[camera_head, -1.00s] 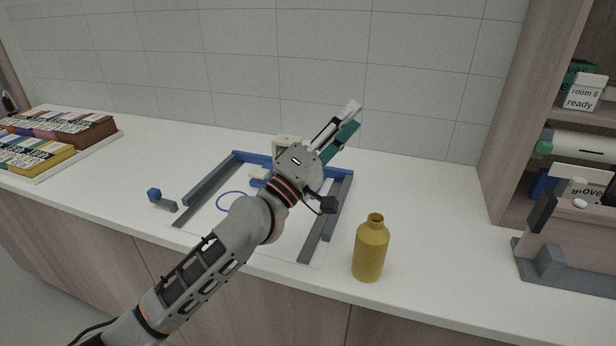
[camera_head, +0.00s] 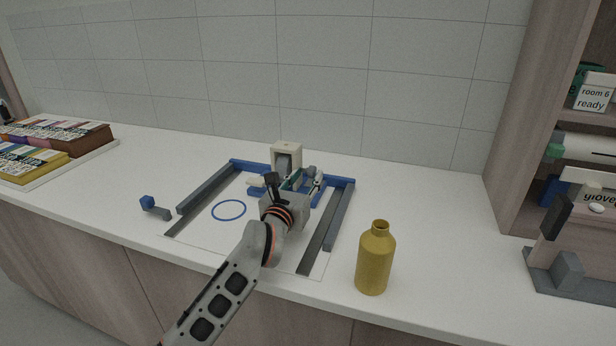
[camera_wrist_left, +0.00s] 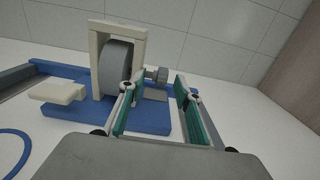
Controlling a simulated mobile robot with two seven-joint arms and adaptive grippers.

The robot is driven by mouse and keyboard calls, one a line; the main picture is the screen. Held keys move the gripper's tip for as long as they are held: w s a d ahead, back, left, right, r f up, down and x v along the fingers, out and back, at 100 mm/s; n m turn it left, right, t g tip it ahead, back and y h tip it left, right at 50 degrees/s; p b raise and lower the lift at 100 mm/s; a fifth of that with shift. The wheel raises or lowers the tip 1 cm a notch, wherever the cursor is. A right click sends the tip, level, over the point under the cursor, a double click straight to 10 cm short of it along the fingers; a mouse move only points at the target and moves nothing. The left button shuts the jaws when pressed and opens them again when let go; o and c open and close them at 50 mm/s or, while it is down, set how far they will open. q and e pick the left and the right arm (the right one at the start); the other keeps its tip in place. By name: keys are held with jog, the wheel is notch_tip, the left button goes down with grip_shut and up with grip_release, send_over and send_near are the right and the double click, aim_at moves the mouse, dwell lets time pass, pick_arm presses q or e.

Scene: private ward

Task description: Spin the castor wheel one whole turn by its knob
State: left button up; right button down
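The castor wheel (camera_head: 283,163) is a grey disc in a cream frame (camera_head: 287,147) at the back of a blue and grey fixture. It is large in the left wrist view (camera_wrist_left: 117,66). Its grey knob (camera_wrist_left: 161,75) sticks out to the right of the wheel on a short stem and also shows in the head view (camera_head: 311,171). My left gripper (camera_head: 306,180) is open with teal pads, in front of the knob. In the left wrist view the knob lies between the two fingers (camera_wrist_left: 157,90), with gaps on both sides; contact cannot be seen. My right gripper is out of view.
A cream pedal-like block (camera_wrist_left: 57,92) sits left of the wheel on the blue base (camera_wrist_left: 140,122). A blue ring (camera_head: 229,210) lies inside the fixture. A yellow bottle (camera_head: 375,262) stands to the right. A tiled wall rises behind. The counter left of the fixture is mostly clear.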

pick_arm(q)
jog(key=shift+w+d, duration=0.2)
jog(key=shift+w, duration=0.5)
grip_shut()
jog(key=shift+r+p, duration=0.4)
jog(key=shift+p, duration=0.45)
jog(key=g+p, duration=0.1)
jog(key=p, duration=0.3)
jog(key=g+y+p, duration=0.1)
jog(key=g+p, duration=0.1)
jog(key=p, duration=0.2)
jog(key=shift+d+r+g+p, duration=0.15)
jog(key=shift+g+p, duration=0.15)
jog(key=shift+p, duration=0.05)
jog(key=shift+w+g, duration=0.1)
jog(key=shift+g, duration=0.3)
jog(key=shift+d+g, duration=0.1)
jog(key=shift+g, duration=0.2)
jog(key=shift+w+g+y, duration=0.1)
jog(key=shift+g+y, duration=0.3)
jog(key=shift+g, duration=0.5)
